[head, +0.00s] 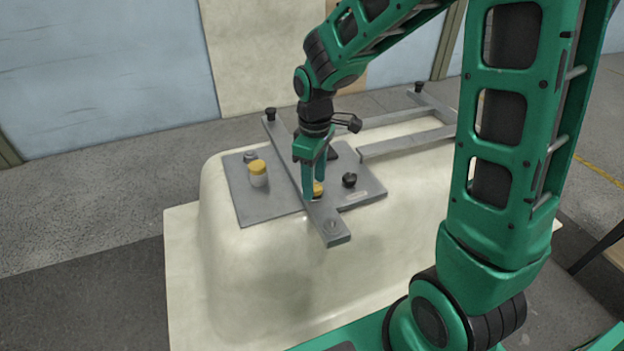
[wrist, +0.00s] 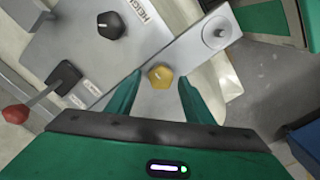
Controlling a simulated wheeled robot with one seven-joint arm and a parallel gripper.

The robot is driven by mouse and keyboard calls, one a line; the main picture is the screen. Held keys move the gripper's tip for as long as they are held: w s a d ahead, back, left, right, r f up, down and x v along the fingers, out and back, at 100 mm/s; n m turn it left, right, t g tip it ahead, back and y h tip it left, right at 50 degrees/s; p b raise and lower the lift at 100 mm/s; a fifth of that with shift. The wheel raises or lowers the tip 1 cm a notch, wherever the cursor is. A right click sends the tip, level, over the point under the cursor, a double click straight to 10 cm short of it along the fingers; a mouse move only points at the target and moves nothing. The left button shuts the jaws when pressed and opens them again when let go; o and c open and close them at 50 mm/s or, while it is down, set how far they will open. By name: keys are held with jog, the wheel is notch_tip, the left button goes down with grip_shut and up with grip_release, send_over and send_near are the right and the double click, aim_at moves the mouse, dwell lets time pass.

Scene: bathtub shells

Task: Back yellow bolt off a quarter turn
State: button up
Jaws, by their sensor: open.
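The yellow bolt (wrist: 160,77) has a hexagonal head with a pale mark on it and sits on a grey metal bar (wrist: 190,56). In the wrist view it lies between the two fingers of my gripper (wrist: 158,85), with a gap on each side. My gripper is open and points down at the bolt. In the head view my gripper (head: 313,188) is over the bar (head: 333,230), and the yellow bolt (head: 318,188) is partly hidden by a finger.
The wrist view shows a red-ended lever (wrist: 15,114) at left and the black knob (wrist: 111,25).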

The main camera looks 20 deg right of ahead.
notch_tip(320, 180, up, 11)
jog(key=shift+f, duration=0.15)
dwell(0.4)
jog(key=s+d+m, duration=0.7)
jog(key=s+d, duration=0.1)
jog(key=s, duration=0.4)
jog(key=s+d+f+m, duration=0.1)
jog(key=s+d+m, duration=0.7)
jog(key=s, duration=0.4)
jog(key=shift+s+d+f, duration=0.15)
jog(key=shift+d, duration=0.65)
jog(key=shift+w+f, duration=0.25)
jog(key=shift+w, duration=0.4)
